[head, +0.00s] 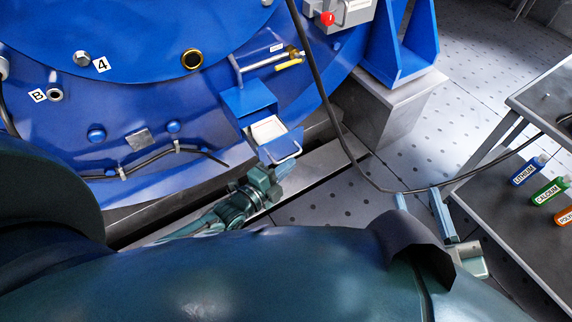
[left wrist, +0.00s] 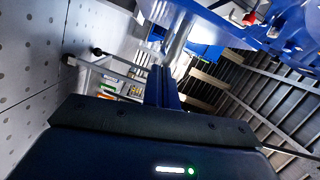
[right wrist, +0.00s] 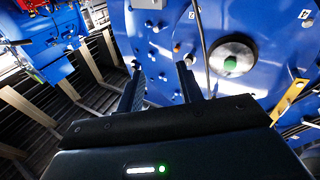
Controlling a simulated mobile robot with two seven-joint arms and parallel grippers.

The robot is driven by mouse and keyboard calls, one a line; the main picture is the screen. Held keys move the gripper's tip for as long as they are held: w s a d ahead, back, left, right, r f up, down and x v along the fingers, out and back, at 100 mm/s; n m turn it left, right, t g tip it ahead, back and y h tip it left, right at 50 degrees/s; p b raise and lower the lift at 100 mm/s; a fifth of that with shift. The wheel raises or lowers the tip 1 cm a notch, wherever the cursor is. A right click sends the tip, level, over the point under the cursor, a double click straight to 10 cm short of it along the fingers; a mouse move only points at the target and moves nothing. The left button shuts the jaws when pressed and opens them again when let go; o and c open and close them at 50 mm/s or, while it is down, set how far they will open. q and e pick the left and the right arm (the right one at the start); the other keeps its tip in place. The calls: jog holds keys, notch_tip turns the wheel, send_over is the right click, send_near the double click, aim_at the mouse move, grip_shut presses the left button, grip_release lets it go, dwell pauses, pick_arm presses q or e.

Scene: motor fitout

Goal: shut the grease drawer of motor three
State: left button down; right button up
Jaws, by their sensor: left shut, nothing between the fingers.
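The grease drawer (head: 268,131) sticks out of its blue housing (head: 248,100) low on the blue motor (head: 135,90) in the head view. It is open, with a pale inside and a blue front with a light handle. My left gripper (head: 283,170) is just below and in front of the drawer front; I cannot tell whether it touches. Its fingers are together and empty in the left wrist view (left wrist: 161,88). My right gripper (head: 428,213) is at the right, away from the drawer. Its fingers stand apart with nothing between them in the right wrist view (right wrist: 160,85).
A grey cart (head: 510,225) at the right carries bottles, including lithium (head: 530,170) and calcium (head: 548,190). A dark cable (head: 340,135) hangs between motor and cart. A red knob (head: 327,18) sits above. Dotted floor (head: 470,90) is clear between motor and cart.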

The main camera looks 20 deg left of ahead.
aim_at(258, 138)
jog(key=shift+r, duration=0.1)
pick_arm(q)
jog(key=w+a+b, duration=0.1)
jog(key=w+a, duration=0.1)
jog(key=a, duration=0.1)
jog(key=w+a+b, duration=0.1)
jog(key=w+a, duration=0.1)
jog(key=a, duration=0.1)
jog(key=w+a+b, duration=0.1)
jog(key=w+a, duration=0.2)
jog(key=shift+w+f+b, duration=0.1)
jog(key=shift+b, duration=0.25)
jog(key=shift+w+a, duration=0.15)
jog(key=shift+a, duration=0.25)
jog(key=shift+w, duration=0.1)
pick_arm(e)
jog(key=shift+w+a+r+m+y, duration=0.15)
jog(key=shift+a+m+y, duration=0.15)
jog(key=shift+m+y, duration=0.15)
pick_arm(q)
jog(key=shift+a+r, duration=0.1)
jog(key=shift+r, duration=0.1)
